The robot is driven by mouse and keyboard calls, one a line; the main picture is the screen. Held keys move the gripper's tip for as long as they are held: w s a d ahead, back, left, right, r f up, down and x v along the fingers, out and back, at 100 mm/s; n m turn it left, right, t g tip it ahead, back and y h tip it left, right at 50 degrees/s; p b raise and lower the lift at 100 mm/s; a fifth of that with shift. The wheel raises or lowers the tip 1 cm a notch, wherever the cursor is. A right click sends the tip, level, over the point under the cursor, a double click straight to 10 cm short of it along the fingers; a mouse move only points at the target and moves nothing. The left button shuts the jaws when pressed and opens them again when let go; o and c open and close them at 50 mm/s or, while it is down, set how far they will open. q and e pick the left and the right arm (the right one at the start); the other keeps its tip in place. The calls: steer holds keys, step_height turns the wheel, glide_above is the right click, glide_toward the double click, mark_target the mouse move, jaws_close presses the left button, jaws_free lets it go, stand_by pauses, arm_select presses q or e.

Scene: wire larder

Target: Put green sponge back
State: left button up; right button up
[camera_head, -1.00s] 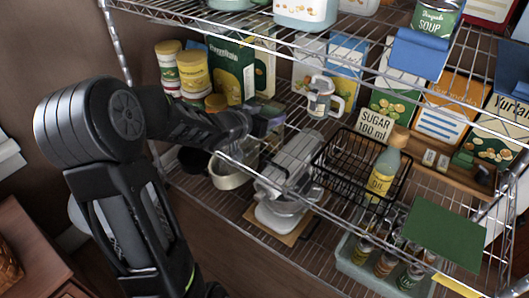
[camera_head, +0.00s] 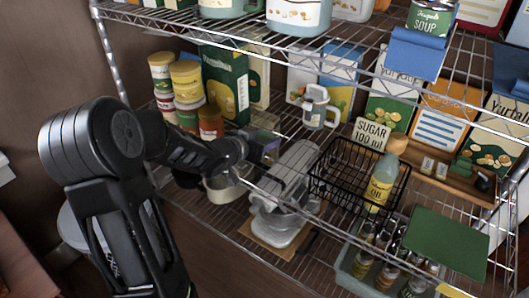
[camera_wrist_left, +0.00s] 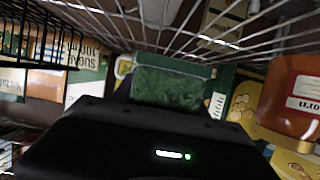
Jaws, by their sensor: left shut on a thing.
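My left gripper (camera_head: 264,148) reaches into the wire shelf from the left, behind the grey mixer-like appliance. In the left wrist view a dark green, rough-textured sponge (camera_wrist_left: 168,88) sits at the fingertips, and the gripper is shut on it. In the head view the sponge is too small and dark to make out clearly. A wooden tray (camera_head: 484,193) with several small items, some green, stands at the right of the same shelf. My right gripper is in neither current view.
A black wire basket (camera_head: 335,185) and an oil bottle (camera_head: 382,180) stand right of the appliance (camera_head: 285,190). Jars (camera_head: 187,80) and a green box (camera_head: 224,84) stand behind my gripper. The upper shelf's wires pass overhead.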

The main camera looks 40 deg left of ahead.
arm_select(q)
steer(key=shift+f+b, duration=1.15)
steer(key=shift+f, duration=1.25)
steer(key=shift+f, duration=0.25)
steer(key=o, duration=1.3)
steer(key=shift+r, duration=0.1)
steer(key=shift+s+r, duration=0.15)
steer(key=shift+r, duration=0.15)
steer(key=p+v, duration=0.4)
steer(key=v, duration=0.6)
steer(key=shift+s+r+p, duration=0.15)
steer(key=shift+r+p, duration=0.1)
steer(key=shift+p, duration=0.05)
steer(key=shift+s, duration=0.6)
